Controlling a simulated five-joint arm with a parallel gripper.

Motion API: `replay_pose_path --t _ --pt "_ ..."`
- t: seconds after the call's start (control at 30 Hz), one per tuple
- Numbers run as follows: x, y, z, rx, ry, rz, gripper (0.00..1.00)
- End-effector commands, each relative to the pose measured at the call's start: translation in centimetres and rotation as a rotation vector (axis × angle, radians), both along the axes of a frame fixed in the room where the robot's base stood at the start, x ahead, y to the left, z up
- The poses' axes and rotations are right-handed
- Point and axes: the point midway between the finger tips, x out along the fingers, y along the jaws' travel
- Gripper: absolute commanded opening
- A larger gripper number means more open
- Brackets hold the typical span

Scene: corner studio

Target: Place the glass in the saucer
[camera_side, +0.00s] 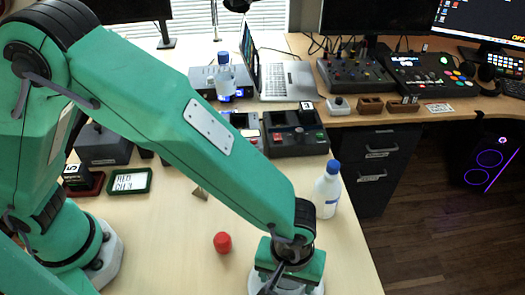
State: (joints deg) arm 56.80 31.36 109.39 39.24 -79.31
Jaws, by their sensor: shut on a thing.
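My gripper (272,284) is at the bottom edge of the side view, low over the wooden table. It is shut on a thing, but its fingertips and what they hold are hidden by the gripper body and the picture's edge. I make out no glass anywhere else, so the held thing is likely the glass. A pale rounded rim (318,289), perhaps the saucer, shows just right of and beneath the gripper. I cannot tell whether the held thing touches it.
A small red object (222,243) stands left of my gripper. A white bottle with a blue cap (327,190) stands behind it to the right, near the table edge. Control boxes (296,134), a laptop (287,80) and another bottle (225,76) are farther back.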

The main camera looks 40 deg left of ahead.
Motion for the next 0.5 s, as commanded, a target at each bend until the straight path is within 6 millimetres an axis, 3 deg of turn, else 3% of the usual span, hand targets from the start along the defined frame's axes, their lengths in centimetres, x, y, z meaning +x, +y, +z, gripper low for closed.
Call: replay_pose_path --t 0.03,0.07,0.17,0.5 --pt "0.0 -0.01 -0.1 0.0 0.0 0.0 0.39" --pt "0.0 0.01 -0.13 0.001 0.0 0.0 0.74" --pt "-0.01 0.02 -0.11 0.001 0.0 0.0 0.92" --pt "0.0 0.01 -0.01 0.0 0.0 0.0 0.92"
